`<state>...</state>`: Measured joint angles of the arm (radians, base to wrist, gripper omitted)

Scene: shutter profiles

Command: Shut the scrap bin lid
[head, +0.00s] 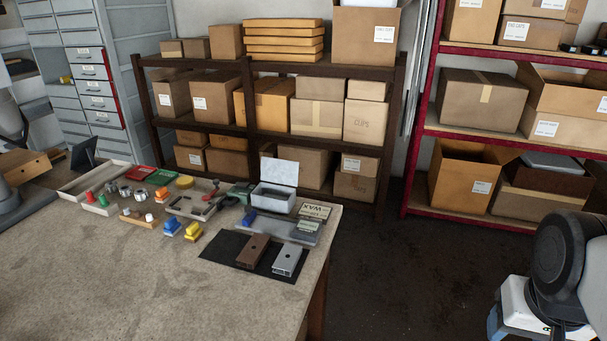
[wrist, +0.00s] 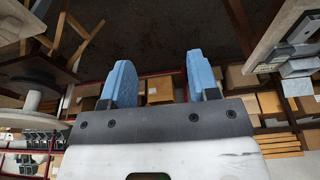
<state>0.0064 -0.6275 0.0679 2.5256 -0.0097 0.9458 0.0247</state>
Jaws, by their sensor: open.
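A small light grey bin (head: 272,197) stands near the back edge of the workbench in the head view. Its pale lid (head: 280,173) is raised, standing up at the bin's back. I take this to be the scrap bin; I cannot read a label on it. In the wrist view, my gripper (wrist: 160,78) has two blue fingers spread apart with nothing between them. In the head view, my arm is at the lower right, off the bench and well away from the bin. The fingertips are not clearly shown there.
A brown profile (head: 252,250) and a silver profile (head: 287,259) lie on a black mat (head: 222,248) in front of the bin. A WAX box (head: 314,211) stands right of it. Tools and blue and yellow blocks lie to the left. The bench front (head: 150,290) is clear.

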